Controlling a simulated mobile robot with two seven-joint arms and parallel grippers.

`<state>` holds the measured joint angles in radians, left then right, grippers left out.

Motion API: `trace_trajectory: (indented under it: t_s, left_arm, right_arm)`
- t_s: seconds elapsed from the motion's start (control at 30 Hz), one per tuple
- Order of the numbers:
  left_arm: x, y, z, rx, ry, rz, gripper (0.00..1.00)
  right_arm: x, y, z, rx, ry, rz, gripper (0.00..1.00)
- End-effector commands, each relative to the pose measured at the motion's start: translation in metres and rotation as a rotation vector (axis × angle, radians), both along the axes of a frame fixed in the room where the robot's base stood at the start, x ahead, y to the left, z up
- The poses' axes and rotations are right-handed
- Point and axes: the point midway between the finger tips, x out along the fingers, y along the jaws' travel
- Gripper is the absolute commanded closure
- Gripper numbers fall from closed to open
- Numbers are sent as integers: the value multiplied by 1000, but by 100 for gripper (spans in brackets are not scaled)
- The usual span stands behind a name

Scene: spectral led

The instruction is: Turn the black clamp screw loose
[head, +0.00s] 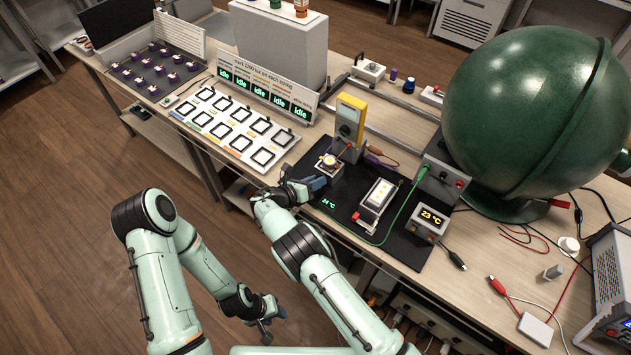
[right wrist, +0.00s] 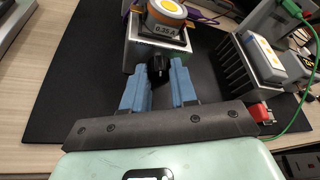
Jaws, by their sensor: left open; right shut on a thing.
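The black clamp screw (right wrist: 158,70) sticks out of the front of a small metal block (right wrist: 143,55) in the right wrist view. An LED with a yellow centre (right wrist: 168,8) and a "0.35 A" label sits on top of that block. The block also shows in the head view (head: 329,172), on the black mat. My right gripper (right wrist: 156,82) has its blue fingers on either side of the screw and is shut on it. In the head view my right gripper (head: 316,184) hides the screw. My left gripper (head: 272,312) is open and empty, low beside the table.
A finned heatsink with a second LED (head: 378,195) stands right of the block. A yellow meter (head: 350,117) stands behind it. A green wire (head: 395,215) crosses the mat (head: 335,223). A white tray of square frames (head: 235,127) lies left. A large green sphere (head: 530,110) fills the right.

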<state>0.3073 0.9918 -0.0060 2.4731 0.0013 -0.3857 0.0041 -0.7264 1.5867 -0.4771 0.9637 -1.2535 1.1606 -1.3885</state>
Motion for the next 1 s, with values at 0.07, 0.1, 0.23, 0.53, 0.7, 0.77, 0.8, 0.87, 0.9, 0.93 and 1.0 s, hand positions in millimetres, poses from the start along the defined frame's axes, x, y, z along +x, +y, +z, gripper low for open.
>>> trace_trajectory:
  t_s: [0.07,0.1,0.23,0.53,0.7,0.77,0.8,0.87,0.9,0.93,1.0]
  left_arm:
    - [0,0,0,0,0,0,57]
    - [0,0,0,0,0,0,57]
    - [0,0,0,0,0,0,57]
    - [0,0,0,0,0,0,57]
    - [0,0,0,0,0,0,57]
    - [0,0,0,0,0,0,57]
    - [0,0,0,0,0,0,57]
    - [0,0,0,0,0,0,57]
    - [0,0,0,0,0,0,57]
    - [0,0,0,0,0,0,57]
    - [0,0,0,0,0,0,57]
  right_arm:
    - [1,0,-1,-58,41,0,100]
    - [1,0,-1,-89,62,0,100]
    - [1,1,-1,-188,134,0,100]
    - [1,1,-2,-361,261,1,100]
    - [1,2,-2,-413,298,2,100]
    - [2,2,-2,-426,308,3,100]
    - [1,2,-2,-434,314,3,100]
    - [1,2,-2,-446,322,2,100]
    - [1,2,-2,-450,325,2,100]
    - [1,2,-2,-454,328,3,100]
    - [1,2,-2,-460,331,3,100]
